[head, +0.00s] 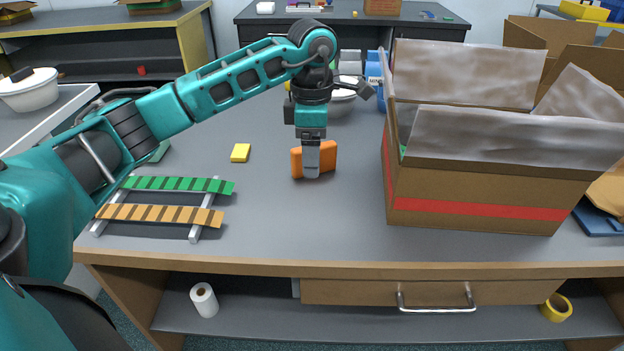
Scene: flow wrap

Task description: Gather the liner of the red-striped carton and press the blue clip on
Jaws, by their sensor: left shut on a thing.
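The red-striped carton (470,190) stands open on the right of the desk. Its pale liner (510,130) is spread, with sheets up along the rim and over the near wall. My left gripper (311,172) is left of the carton, pointing down, shut on an orange block (328,158) at desk level. I cannot tell whether the block touches the desk. I cannot make out a blue clip for certain. A green strip (180,185) and an orange strip (160,214) lie across a rack at the left. My right gripper is not in view.
A yellow block (240,153) lies on the desk (290,220) between rack and gripper. Another open carton (550,36) is at back right. The front middle of the desk is clear.

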